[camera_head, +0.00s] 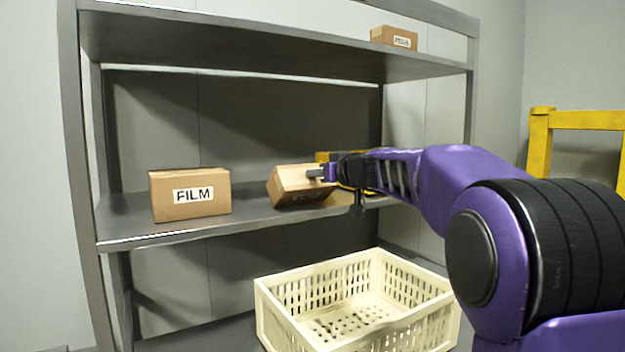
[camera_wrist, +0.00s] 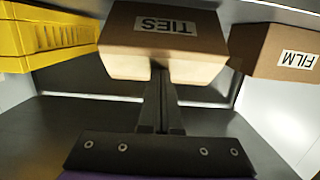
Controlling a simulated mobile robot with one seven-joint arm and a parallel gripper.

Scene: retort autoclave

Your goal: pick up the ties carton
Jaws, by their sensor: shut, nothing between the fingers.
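The ties carton (camera_head: 288,190) is a brown box on the middle shelf, and it sits tilted in the head view. In the wrist view the carton (camera_wrist: 205,52) shows its TIES label upside down. My gripper (camera_head: 318,173) is at the carton's right side in the head view. In the wrist view my gripper's fingers (camera_wrist: 159,72) are shut together, with their tips at the carton's near face, seemingly touching it. The carton is not between the fingers.
The FILM carton (camera_head: 190,196) stands on the same shelf to the left. A yellow bin (camera_wrist: 45,40) is on the other side, mostly hidden behind my arm in the head view. A cream crate (camera_head: 268,318) is below. Another carton (camera_head: 394,37) sits on the top shelf.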

